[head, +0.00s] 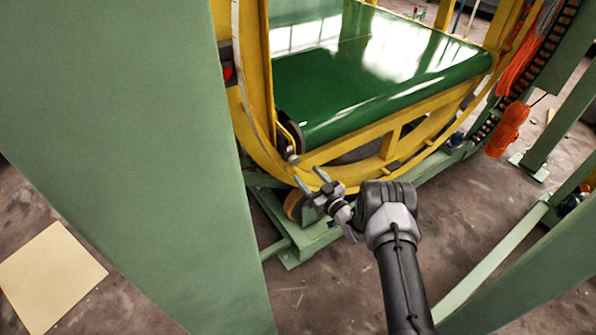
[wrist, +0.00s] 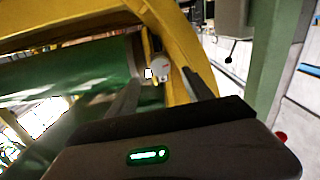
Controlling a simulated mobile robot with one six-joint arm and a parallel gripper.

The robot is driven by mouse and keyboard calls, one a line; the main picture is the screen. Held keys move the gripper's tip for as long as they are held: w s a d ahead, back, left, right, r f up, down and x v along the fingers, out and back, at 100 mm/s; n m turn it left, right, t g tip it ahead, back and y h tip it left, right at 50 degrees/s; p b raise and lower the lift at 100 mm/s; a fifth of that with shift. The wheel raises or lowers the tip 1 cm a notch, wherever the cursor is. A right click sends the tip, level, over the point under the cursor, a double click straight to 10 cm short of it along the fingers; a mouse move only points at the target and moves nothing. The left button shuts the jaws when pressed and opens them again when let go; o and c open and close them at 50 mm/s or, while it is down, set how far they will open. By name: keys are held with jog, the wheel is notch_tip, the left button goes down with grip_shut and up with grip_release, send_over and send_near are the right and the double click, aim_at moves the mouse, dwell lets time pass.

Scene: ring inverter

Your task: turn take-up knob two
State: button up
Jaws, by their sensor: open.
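My gripper (head: 309,177) is open and empty, just in front of and below that part. In the wrist view the knob appears between the two fingers, beyond their tips, with a gap. Contact is not visible.
The green belt (head: 370,75) runs inside the yellow ring frame (head: 400,140). A large green post (head: 130,150) fills the left of the head view. Orange cable (head: 508,128) hangs at the right. A tan sheet (head: 50,275) lies on the floor.

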aim_at(295, 163)
jog(key=b+x, duration=0.2)
jog(key=x, duration=0.4)
jog(key=shift+w+a+f+b, duration=0.1)
jog(key=shift+w+a+b, duration=0.1)
jog(key=shift+w+b, duration=0.1)
jog(key=shift+w+a, duration=0.2)
grip_shut()
jog(key=shift+m, duration=1.1)
grip_release()
